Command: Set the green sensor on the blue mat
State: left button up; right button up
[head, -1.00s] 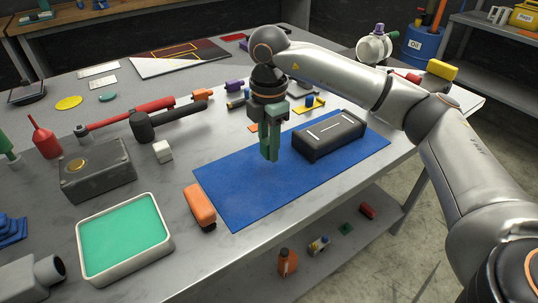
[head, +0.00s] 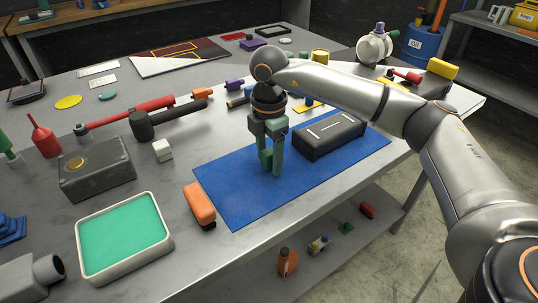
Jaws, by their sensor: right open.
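The blue mat (head: 232,205) lies flat near the table's front edge. My right gripper (head: 271,168) points down over the mat's middle, left of a black box on the mat. Its jaws are open, with the fingertips low, close to the mat. The fingers look greenish, and I cannot make out a separate green sensor between them; one could be hidden there. A small green oval piece (head: 108,96) lies at the table's back left; I cannot tell if it is the sensor. My left gripper is out of view.
The black box (head: 330,136) occupies the mat's right part. An orange-and-black object (head: 200,204) lies by its left edge. A white tray with a green inside (head: 164,222), a dark metal box (head: 97,170) and a red-handled tool (head: 140,110) stand further left. The mat's front left is clear.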

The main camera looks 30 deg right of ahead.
aim_at(269, 151)
jog(key=shift+r, duration=0.5)
notch_tip(269, 151, up, 12)
jog(key=shift+f+p, duration=0.25)
jog(key=shift+p, duration=0.15)
